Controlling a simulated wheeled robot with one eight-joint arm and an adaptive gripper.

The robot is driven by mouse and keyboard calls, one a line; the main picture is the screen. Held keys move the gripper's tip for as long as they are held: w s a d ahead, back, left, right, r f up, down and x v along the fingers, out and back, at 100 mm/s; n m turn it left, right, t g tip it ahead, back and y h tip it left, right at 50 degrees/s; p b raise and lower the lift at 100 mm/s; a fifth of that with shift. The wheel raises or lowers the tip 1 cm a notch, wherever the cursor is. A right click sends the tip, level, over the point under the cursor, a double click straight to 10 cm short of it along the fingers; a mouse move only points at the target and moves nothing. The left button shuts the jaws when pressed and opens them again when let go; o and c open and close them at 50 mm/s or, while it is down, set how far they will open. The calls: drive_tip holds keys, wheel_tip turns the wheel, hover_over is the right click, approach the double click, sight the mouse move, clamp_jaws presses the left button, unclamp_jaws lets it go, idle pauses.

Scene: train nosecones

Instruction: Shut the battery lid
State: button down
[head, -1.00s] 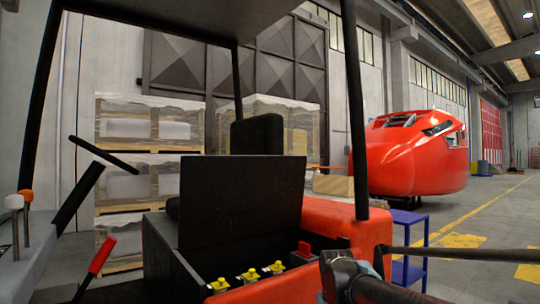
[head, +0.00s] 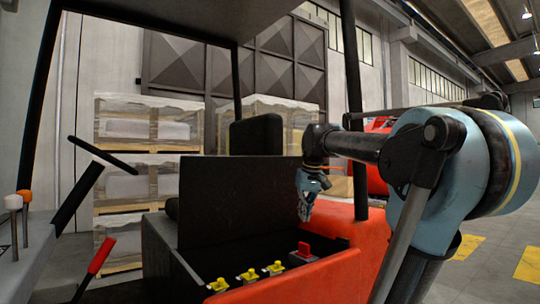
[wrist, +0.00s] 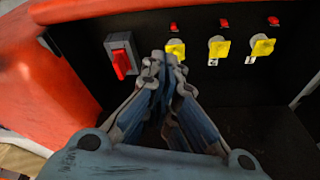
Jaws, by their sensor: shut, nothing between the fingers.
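The battery lid (head: 235,195) is a black panel standing up, open, behind the battery compartment (head: 165,250) of the red vehicle in the head view. My gripper (head: 305,216) is pointing down by the lid's right edge, above the compartment's right side; whether it touches the lid I cannot tell. In the wrist view my gripper (wrist: 165,62) is shut and empty, its fingertips overlapping the view of the dark compartment panel. The lid is not clearly seen in the wrist view.
Inside are a red switch (head: 304,249) and yellow knobs (head: 248,275); the switch also shows in the wrist view (wrist: 121,62). A dark roof post (head: 354,110) rises beside my arm. A red-tipped lever (head: 101,255) stands at left. Wrapped pallets (head: 148,130) stand behind.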

drive_tip(key=w+a+r+n+t+y, duration=0.15)
drive_tip(key=w+a+r, duration=0.35)
drive_tip(key=w+r, duration=0.85)
drive_tip(key=w+a+r+n, duration=0.3)
drive_tip(key=w+a+r, duration=0.2)
drive_tip(key=w+r, duration=0.9)
wheel_tip(320, 180, down, 6)
drive_tip(key=s, duration=0.2)
drive_tip(key=shift+s+a, duration=0.25)
drive_tip(key=shift+a, duration=0.2)
drive_tip(key=shift+m, duration=0.25)
